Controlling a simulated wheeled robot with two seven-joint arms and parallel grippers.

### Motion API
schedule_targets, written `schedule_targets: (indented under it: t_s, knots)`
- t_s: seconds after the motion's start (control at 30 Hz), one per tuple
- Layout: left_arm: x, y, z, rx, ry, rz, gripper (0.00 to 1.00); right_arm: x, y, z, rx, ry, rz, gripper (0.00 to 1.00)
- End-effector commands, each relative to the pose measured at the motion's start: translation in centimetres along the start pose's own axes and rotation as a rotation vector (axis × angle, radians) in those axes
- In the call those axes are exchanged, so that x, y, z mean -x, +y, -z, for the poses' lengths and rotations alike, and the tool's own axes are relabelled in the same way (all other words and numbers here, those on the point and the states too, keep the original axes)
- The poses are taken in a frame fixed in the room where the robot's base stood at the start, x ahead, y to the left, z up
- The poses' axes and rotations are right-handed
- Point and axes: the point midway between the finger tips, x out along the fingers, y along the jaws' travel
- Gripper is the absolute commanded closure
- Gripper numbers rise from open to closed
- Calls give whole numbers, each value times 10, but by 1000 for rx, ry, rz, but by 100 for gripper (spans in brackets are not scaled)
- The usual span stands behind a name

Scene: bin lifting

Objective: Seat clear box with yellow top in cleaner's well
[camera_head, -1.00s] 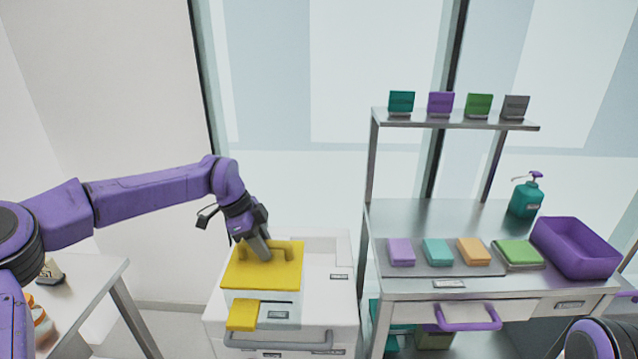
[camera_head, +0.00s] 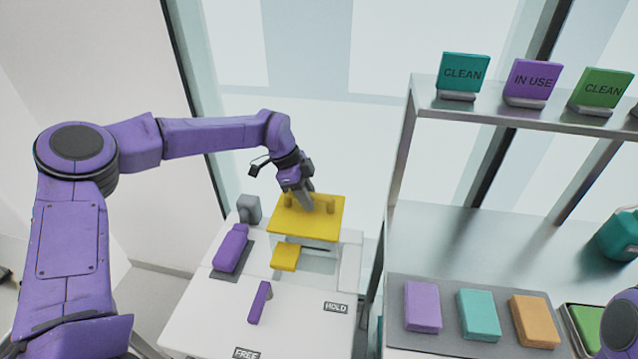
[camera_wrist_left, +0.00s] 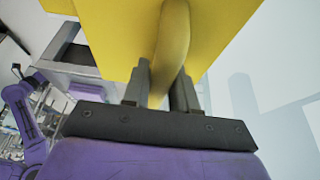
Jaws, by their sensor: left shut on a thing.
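The clear box has a yellow top (camera_head: 322,229) with a raised yellow handle and a yellow block (camera_head: 285,257) at its front. Its clear body (camera_head: 322,262) shows below the top, over the rear of the white cleaner (camera_head: 205,318). My left gripper (camera_head: 305,203) is shut on the handle from above. The well is not clearly seen; the box hides that area, and I cannot tell whether the box touches the cleaner. My right gripper is out of view.
On the cleaner are a purple bottle (camera_head: 231,249), a grey block (camera_head: 249,209), a purple lever (camera_head: 260,302) and labels HOLD (camera_head: 336,307) and FREE (camera_head: 245,352). A metal bench on the right carries a tray (camera_head: 462,338) of colored blocks, with a sign shelf (camera_head: 530,118) above.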

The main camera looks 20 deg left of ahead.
Motion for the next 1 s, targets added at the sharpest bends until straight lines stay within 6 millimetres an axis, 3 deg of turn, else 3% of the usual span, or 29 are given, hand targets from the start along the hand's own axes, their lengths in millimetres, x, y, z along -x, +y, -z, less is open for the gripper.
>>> schedule_targets:
  t_s: [0.37, 1.0]
  knots:
    - [-14, 1, -9, 6, 2, 3, 100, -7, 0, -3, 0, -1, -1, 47]
    - [-77, 1, -34, 4, 2, 2, 100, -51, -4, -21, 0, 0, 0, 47]
